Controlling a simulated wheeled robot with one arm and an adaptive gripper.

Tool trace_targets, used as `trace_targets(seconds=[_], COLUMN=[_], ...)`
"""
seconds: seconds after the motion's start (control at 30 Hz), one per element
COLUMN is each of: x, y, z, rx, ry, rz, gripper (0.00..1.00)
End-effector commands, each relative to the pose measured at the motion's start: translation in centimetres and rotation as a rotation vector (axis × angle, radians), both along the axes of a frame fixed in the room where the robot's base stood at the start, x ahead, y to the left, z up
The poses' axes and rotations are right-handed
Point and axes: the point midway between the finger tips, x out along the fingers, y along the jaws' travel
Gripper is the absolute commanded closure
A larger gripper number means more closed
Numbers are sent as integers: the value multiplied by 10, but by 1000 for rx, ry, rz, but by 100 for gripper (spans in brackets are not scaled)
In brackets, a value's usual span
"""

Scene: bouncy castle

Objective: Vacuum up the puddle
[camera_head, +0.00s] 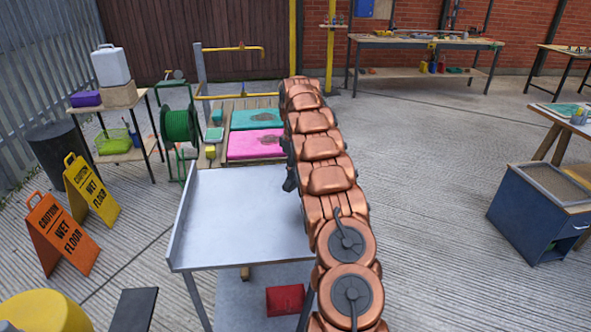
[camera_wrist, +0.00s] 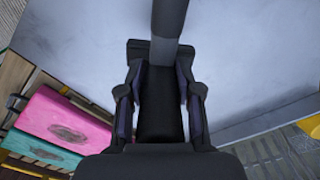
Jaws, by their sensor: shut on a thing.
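The tool is above or against a smooth grey metal surface; contact cannot be told. In the head view a small dark part (camera_head: 290,180) shows left of my copper arm, over the right edge of the grey metal table (camera_head: 230,215). Dark patches lie on a pink slab (camera_head: 262,152) and a teal slab (camera_head: 246,124) behind the table; whether either is the puddle cannot be told.
A green hose reel (camera_head: 180,126) stands left of the slabs. Two wet floor signs (camera_head: 62,235) stand at left. A red box (camera_head: 285,299) lies on the table's lower shelf. A blue cabinet (camera_head: 530,220) stands at right; the floor between is open.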

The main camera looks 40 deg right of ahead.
Motion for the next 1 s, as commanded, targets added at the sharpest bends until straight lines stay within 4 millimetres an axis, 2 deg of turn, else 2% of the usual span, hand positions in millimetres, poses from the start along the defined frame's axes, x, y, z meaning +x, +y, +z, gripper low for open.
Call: trace_targets(seconds=[0.6, 1.0], x=[-2, -2], y=[-3, -3], z=[-55, -59], rx=[-1, -1], ry=[-1, -1], rz=[-6, -6], gripper=[96, 96])
